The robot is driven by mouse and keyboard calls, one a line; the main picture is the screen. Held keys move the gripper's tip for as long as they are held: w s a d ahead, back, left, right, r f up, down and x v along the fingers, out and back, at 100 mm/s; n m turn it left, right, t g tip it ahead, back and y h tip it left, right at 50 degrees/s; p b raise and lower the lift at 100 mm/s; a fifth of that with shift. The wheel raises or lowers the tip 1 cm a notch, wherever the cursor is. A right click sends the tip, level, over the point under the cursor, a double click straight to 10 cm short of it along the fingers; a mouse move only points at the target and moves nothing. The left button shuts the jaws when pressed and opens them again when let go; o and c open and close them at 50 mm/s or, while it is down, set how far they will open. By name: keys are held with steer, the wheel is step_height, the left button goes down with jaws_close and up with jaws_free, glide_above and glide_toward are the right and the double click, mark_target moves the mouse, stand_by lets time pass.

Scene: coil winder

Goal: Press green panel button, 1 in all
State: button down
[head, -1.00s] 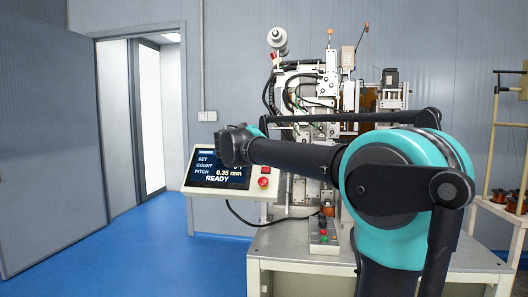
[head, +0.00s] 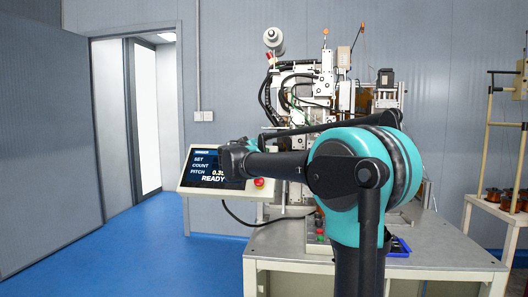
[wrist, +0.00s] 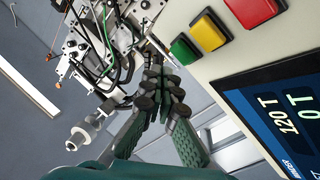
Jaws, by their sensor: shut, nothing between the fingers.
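The green button (wrist: 183,49) shows in the wrist view on the pale display panel, in a row with a yellow button (wrist: 209,32) and a red button (wrist: 253,8). My gripper (wrist: 163,75) is shut and empty. Its fingertips appear just beside and below the green button in that picture; I cannot tell whether they touch it. In the head view the panel (head: 183,187) stands left of the winder, and the dark end of my arm covers part of its screen. The green button does not show there.
The coil winder (head: 300,100) stands on a pale bench (head: 440,255) behind my arm. A small box with coloured buttons (head: 320,232) sits on the bench, partly hidden. A rack with spools (head: 505,200) is at right. Blue floor (head: 140,245) is free at left.

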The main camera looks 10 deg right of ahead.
steer(key=shift+w+d+f, duration=0.15)
steer(key=shift+w+f, duration=0.2)
steer(key=shift+w, duration=0.05)
stand_by(1.3)
steer(key=shift+w+d+f, duration=0.1)
steer(key=shift+w+f, duration=0.2)
